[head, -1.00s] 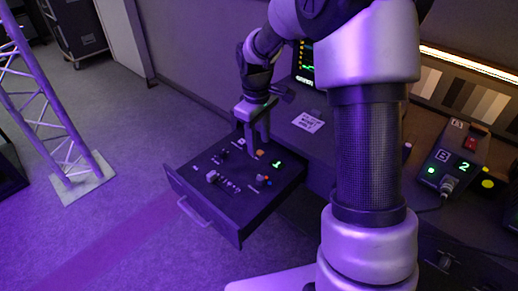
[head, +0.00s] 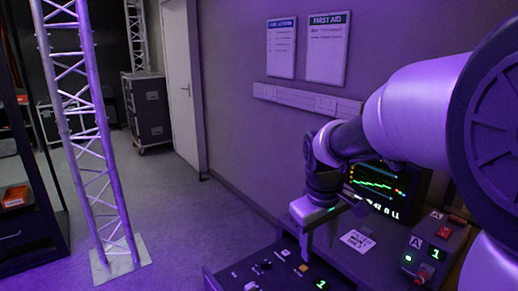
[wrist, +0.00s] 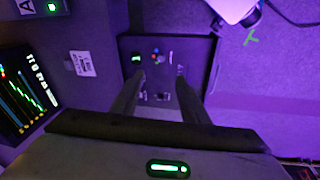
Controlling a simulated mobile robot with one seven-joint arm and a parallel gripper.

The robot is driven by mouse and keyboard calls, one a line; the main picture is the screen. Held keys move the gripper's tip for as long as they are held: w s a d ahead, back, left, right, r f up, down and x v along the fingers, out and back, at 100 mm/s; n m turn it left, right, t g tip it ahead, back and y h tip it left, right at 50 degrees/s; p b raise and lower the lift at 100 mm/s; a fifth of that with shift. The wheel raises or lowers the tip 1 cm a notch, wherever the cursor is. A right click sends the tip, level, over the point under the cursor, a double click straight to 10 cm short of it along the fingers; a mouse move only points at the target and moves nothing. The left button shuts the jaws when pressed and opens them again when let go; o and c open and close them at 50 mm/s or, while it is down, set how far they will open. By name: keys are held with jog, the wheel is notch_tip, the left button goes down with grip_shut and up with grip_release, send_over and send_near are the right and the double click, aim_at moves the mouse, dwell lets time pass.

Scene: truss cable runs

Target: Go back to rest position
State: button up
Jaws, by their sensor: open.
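My gripper (head: 322,240) hangs above the pulled-out drawer panel at the lower middle of the head view, fingers pointing down. Its two fingers are apart with nothing between them. In the wrist view my gripper (wrist: 160,90) frames the drawer panel (wrist: 195,50), which carries small knobs, coloured buttons and a green lit digit. In the head view the drawer panel (head: 245,270) is partly cut off by the bottom edge. An orange button (head: 303,268) shows just beside the fingers.
A monitor with coloured traces (head: 375,185) stands right behind my gripper. A control box marked A (head: 432,245) sits at the right. A truss tower (head: 90,140) stands on the left, with a wheeled case (head: 147,110) behind it. The floor between is clear.

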jog(key=s+r+m+t, duration=0.2)
jog(key=s+r+m, duration=0.1)
jog(key=s, duration=0.6)
jog(key=s+r+m+t, duration=0.2)
jog(key=s+r, duration=0.2)
jog(key=s, duration=0.4)
notch_tip(320, 180, up, 15)
jog(key=p, duration=1.5)
jog(key=shift+s+m+y, duration=0.15)
jog(key=shift+m+y, duration=0.15)
jog(key=shift+y, duration=0.1)
jog(key=shift+d, duration=0.1)
